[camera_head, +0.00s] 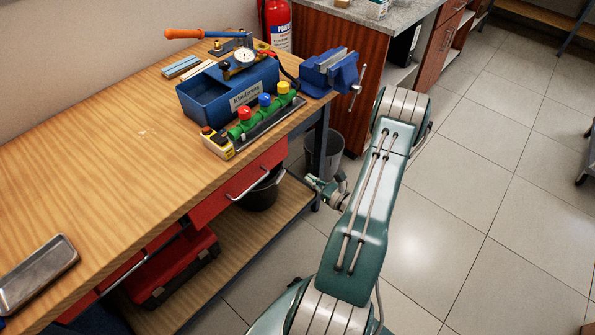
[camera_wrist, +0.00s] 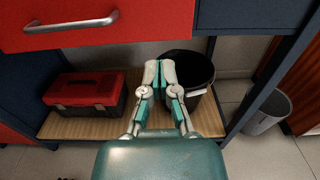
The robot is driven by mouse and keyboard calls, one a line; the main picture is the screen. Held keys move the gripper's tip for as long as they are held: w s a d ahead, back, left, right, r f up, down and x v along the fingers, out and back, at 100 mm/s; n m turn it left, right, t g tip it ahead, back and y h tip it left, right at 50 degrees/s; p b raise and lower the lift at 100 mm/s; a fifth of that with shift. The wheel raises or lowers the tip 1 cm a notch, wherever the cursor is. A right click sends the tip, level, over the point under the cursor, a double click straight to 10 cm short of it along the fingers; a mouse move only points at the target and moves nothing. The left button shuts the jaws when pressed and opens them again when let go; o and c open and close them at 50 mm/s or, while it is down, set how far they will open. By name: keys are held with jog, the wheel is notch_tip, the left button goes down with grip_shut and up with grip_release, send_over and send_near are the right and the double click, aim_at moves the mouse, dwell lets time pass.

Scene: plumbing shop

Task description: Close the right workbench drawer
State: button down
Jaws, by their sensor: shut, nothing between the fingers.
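The right workbench drawer (camera_head: 240,186) has a red front with a silver bar handle (camera_head: 247,184) and sits under the wooden top's front edge. Its red front also fills the upper left of the wrist view (camera_wrist: 150,25), with the handle (camera_wrist: 72,22) at left. No drawer interior shows, and I cannot tell how far it stands out. My gripper (camera_wrist: 160,65) is shut and empty, below the drawer front in the wrist view and apart from the handle. In the head view my gripper (camera_head: 312,180) is small, right of the drawer, partly hidden by my arm.
The lower shelf (camera_wrist: 110,122) holds a red toolbox (camera_wrist: 85,92) and black bucket (camera_wrist: 190,72). A grey bin (camera_wrist: 265,108) stands right; open floor (camera_head: 450,240) lies beyond my arm.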

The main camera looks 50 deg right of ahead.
aim_at(276, 156)
jog(key=w, duration=0.7)
jog(key=w+a, duration=0.1)
jog(key=w, duration=0.3)
jog(key=shift+w+d, duration=0.25)
jog(key=shift+w, duration=0.4)
jog(key=shift+w+a, duration=0.1)
jog(key=w, duration=0.4)
jog(key=shift+w, duration=0.3)
jog(key=shift+r, duration=0.1)
